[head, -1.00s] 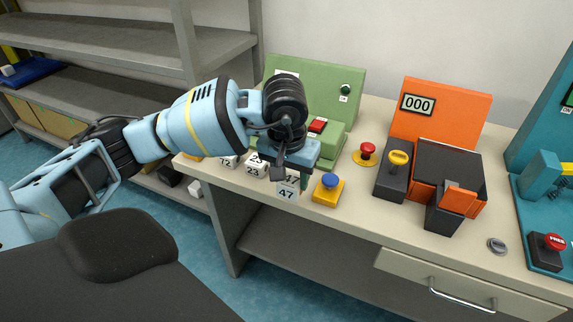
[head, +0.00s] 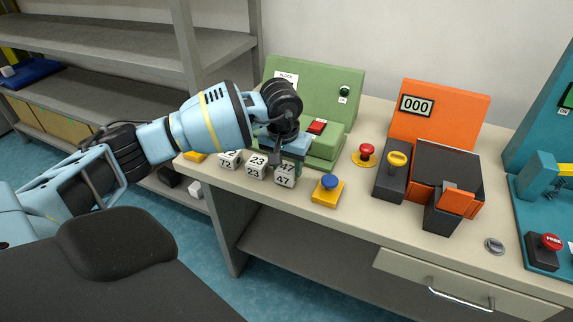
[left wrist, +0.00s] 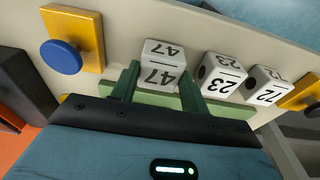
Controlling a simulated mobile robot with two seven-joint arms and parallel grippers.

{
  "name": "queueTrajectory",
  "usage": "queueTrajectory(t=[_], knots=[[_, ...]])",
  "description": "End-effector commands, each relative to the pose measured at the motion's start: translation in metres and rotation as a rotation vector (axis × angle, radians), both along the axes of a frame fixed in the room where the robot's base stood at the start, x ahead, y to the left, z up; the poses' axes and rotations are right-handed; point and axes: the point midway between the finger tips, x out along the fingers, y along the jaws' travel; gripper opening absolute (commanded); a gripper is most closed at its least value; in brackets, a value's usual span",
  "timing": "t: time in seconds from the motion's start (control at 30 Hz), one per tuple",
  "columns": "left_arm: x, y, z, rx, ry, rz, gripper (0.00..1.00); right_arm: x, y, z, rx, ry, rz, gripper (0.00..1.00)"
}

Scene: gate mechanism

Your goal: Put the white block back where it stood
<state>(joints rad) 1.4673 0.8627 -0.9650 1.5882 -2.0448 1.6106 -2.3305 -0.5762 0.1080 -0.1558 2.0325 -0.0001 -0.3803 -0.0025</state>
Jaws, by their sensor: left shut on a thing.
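A white block marked 47 (head: 285,175) is at the right end of a row of white blocks near the front edge of the bench. My left gripper (head: 287,158) is over it from behind and shut on it. In the left wrist view the 47 block (left wrist: 161,66) sits between the two green fingers of my left gripper (left wrist: 158,84). It looks level and in line with the block marked 23 (head: 257,165) and the block marked 72 (head: 230,159). I cannot tell whether its underside touches the bench. My right gripper is out of view.
A yellow base with a blue button (head: 328,190) stands just right of the block. A green panel unit (head: 315,95) is behind. A red button (head: 365,154) and an orange machine (head: 440,115) reading 000 stand further right.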

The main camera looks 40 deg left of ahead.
Motion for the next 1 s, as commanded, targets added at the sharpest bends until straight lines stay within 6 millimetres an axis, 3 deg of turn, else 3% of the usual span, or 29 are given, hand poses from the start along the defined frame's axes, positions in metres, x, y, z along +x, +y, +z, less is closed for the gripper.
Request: queueTrajectory(t=[0.43, 0.47, 0.6, 1.0], knots=[[0.0004, 0.0001, -0.0086, -0.001, -0.002, 0.001, 0.1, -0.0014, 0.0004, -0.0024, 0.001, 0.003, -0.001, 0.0], [0.0001, 0.0001, -0.0089, 0.0, -0.001, 0.001, 0.48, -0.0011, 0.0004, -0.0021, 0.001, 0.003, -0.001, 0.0], [0.0002, 0.0001, -0.0081, -0.001, -0.002, 0.001, 0.66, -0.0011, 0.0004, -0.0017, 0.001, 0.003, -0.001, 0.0], [0.0003, 0.0001, -0.0007, 0.0, -0.004, 0.001, 0.67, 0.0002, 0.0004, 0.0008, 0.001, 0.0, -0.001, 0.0]])
